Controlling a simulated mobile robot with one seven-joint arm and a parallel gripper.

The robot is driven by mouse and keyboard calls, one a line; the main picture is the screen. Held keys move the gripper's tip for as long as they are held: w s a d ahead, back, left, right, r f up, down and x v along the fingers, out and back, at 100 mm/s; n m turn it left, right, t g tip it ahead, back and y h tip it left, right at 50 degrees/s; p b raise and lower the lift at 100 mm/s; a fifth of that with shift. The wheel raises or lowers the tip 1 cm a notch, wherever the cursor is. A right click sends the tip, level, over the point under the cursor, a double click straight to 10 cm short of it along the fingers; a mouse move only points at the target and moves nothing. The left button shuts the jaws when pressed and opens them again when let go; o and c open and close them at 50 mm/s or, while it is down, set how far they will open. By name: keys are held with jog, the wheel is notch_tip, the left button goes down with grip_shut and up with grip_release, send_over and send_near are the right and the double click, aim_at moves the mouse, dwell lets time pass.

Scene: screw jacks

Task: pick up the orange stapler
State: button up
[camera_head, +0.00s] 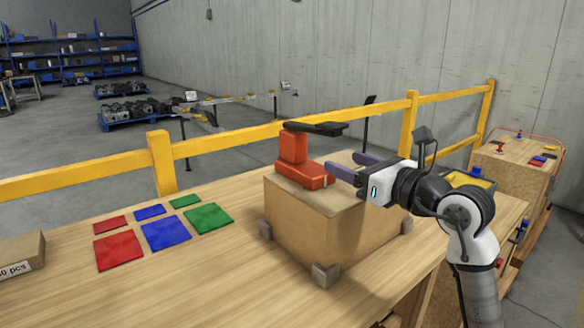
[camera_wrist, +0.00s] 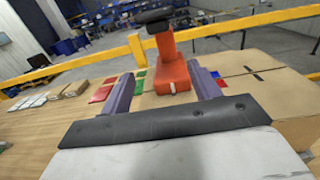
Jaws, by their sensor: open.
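The orange stapler (camera_head: 296,162) stands on top of a cardboard box (camera_head: 315,222). It has a flat base, an upright orange block and a black arm (camera_head: 318,128) on top. My gripper (camera_head: 346,167) is open at the right end of the stapler's base, level with the box top. In the wrist view the stapler (camera_wrist: 173,72) shows between the two purple fingers (camera_wrist: 160,78), with its base end facing me. There is a gap on both sides. Whether the fingertips reach past the base end is hard to tell.
The box stands on a wooden table (camera_head: 200,275) with grey corner pieces at its foot. Red, blue and green tiles (camera_head: 165,233) lie to its left, and another box (camera_head: 20,258) at the left edge. A yellow railing (camera_head: 230,140) runs behind the table.

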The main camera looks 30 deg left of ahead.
jog(key=shift+w+a+f, duration=0.1)
jog(key=shift+w, duration=0.35)
jog(key=p, duration=0.2)
send_near(302, 138)
jog(key=a, duration=0.1)
jog(key=a+f, duration=0.1)
jog(key=shift+w+a, duration=0.25)
jog(key=shift+a, duration=0.15)
jog(key=x, duration=0.2)
jog(key=r+p+x, duration=0.1)
jog(key=x, duration=0.2)
jog(key=shift+p, duration=0.3)
jog(key=shift+w+a+f, duration=0.1)
jog(key=shift+a+f, duration=0.05)
grip_shut()
